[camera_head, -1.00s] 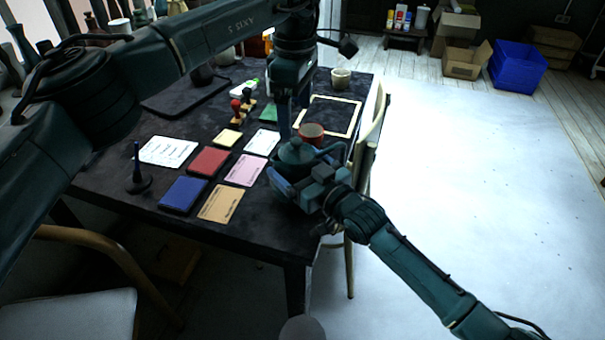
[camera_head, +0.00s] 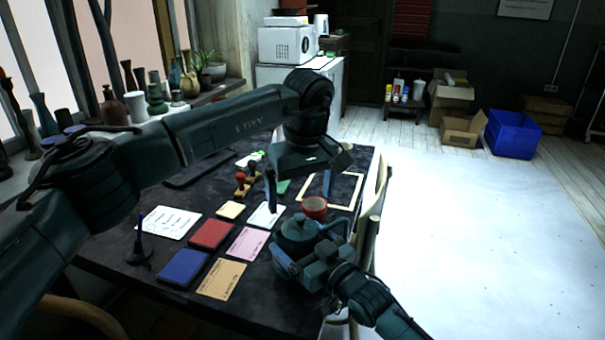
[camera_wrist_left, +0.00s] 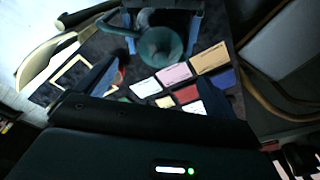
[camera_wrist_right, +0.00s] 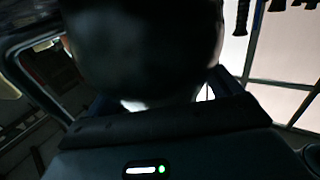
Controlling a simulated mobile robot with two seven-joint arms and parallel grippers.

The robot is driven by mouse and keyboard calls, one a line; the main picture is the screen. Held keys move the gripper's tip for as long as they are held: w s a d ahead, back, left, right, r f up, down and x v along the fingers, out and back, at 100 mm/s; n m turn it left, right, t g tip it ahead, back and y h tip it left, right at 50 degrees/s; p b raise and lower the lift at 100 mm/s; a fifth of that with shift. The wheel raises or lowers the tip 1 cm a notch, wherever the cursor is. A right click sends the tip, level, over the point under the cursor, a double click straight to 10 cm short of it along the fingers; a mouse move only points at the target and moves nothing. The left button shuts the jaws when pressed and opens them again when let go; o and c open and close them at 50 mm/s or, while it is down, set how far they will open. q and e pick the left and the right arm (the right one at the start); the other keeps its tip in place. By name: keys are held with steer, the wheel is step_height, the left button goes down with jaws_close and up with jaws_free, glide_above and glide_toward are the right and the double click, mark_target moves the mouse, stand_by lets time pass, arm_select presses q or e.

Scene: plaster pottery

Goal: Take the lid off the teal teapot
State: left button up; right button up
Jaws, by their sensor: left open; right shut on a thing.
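The teal teapot (camera_head: 299,238) stands at the near right corner of the table, with its lid (camera_head: 297,222) on top. My right gripper (camera_head: 300,262) is shut on the teapot from the near right side; the fingertips are largely hidden. The teapot's dark round body (camera_wrist_right: 140,45) fills much of the right wrist view. My left gripper (camera_head: 298,195) is open above the teapot, fingers pointing down and spread apart. In the left wrist view the teapot (camera_wrist_left: 160,45) lies between its fingers, and no contact with the lid is visible.
A red cup (camera_head: 314,207) stands just behind the teapot. Coloured cards and pads, such as a red pad (camera_head: 210,234) and a blue pad (camera_head: 184,266), lie to its left. A pale frame (camera_head: 345,191) lies behind, and a chair (camera_head: 376,205) is close on the right.

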mark_target(300, 216)
arm_select(q)
steer(key=f, duration=0.6)
steer(key=shift+w+a+f, duration=0.2)
steer(key=shift+w+f, duration=0.2)
steer(key=shift+c, duration=0.3)
steer(key=c, duration=1.1)
steer(key=shift+r, duration=0.15)
steer(key=shift+r, duration=1)
steer(key=shift+r, duration=2)
arm_select(e)
steer(key=o, duration=1.1)
